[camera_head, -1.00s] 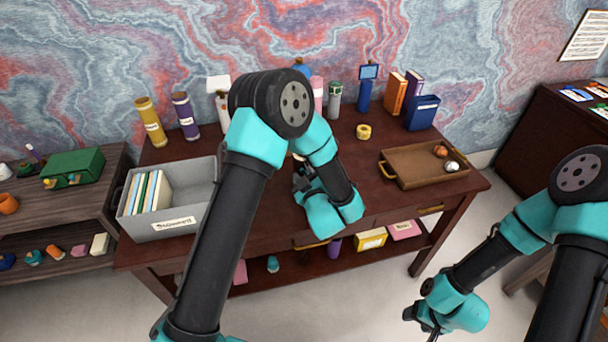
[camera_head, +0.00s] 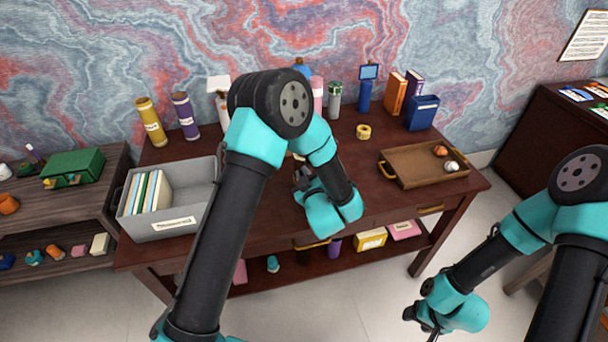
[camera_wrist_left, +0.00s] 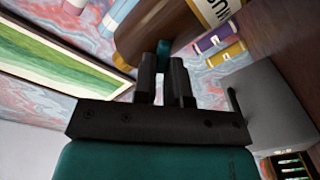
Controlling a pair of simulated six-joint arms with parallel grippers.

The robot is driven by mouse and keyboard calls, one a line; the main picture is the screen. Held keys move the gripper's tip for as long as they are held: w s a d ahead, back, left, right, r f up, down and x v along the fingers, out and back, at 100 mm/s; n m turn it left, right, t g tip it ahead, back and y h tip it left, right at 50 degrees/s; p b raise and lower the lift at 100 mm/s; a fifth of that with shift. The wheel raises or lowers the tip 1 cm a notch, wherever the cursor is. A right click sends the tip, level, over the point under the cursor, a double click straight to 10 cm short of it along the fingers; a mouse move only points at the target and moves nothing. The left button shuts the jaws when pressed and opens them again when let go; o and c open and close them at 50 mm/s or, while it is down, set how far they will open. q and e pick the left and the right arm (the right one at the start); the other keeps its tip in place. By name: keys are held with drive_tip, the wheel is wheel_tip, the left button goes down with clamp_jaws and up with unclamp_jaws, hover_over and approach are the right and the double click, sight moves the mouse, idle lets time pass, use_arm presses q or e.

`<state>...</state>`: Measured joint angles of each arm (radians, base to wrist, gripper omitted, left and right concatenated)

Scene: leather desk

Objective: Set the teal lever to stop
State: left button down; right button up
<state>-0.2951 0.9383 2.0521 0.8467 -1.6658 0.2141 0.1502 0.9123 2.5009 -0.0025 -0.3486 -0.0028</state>
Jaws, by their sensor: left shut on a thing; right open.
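My left gripper (camera_wrist_left: 163,75) shows in the left wrist view with its two dark fingers close together. A small teal piece (camera_wrist_left: 164,48), which looks like the lever, shows between the fingertips, and the fingers are shut on it. Most of the lever is hidden by the fingers, and its setting cannot be read. In the head view my left gripper (camera_head: 302,178) is low over the middle of the desk, largely behind my left arm, and the lever is hidden there. My right gripper (camera_head: 424,318) is open and empty, low in front of the desk at the right.
A grey bin (camera_head: 207,174) with books stands left on the dark desk (camera_head: 365,204). A brown tray (camera_head: 408,180) with two small balls lies right. A yellow tape roll (camera_head: 363,132), bottles and blue holders stand along the back. Bare desk lies between my left gripper and the tray.

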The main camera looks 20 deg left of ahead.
use_arm(q)
drive_tip(key=shift+w+d+r+m, duration=0.1)
drive_tip(key=shift+d+m, duration=0.1)
drive_tip(key=shift+m, duration=1)
drive_tip(key=shift+w+d+r+m, duration=0.1)
drive_tip(key=shift+w+d+m, duration=0.1)
drive_tip(key=shift+m, duration=1)
drive_tip(key=shift+w+d+m, duration=0.1)
drive_tip(key=shift+d+m, duration=0.1)
drive_tip(key=shift+m, duration=1)
drive_tip(key=c, duration=1.2)
unclamp_jaws()
drive_tip(key=shift+o, duration=0.2)
drive_tip(key=v, duration=1.7)
drive_tip(key=shift+s+d, duration=0.2)
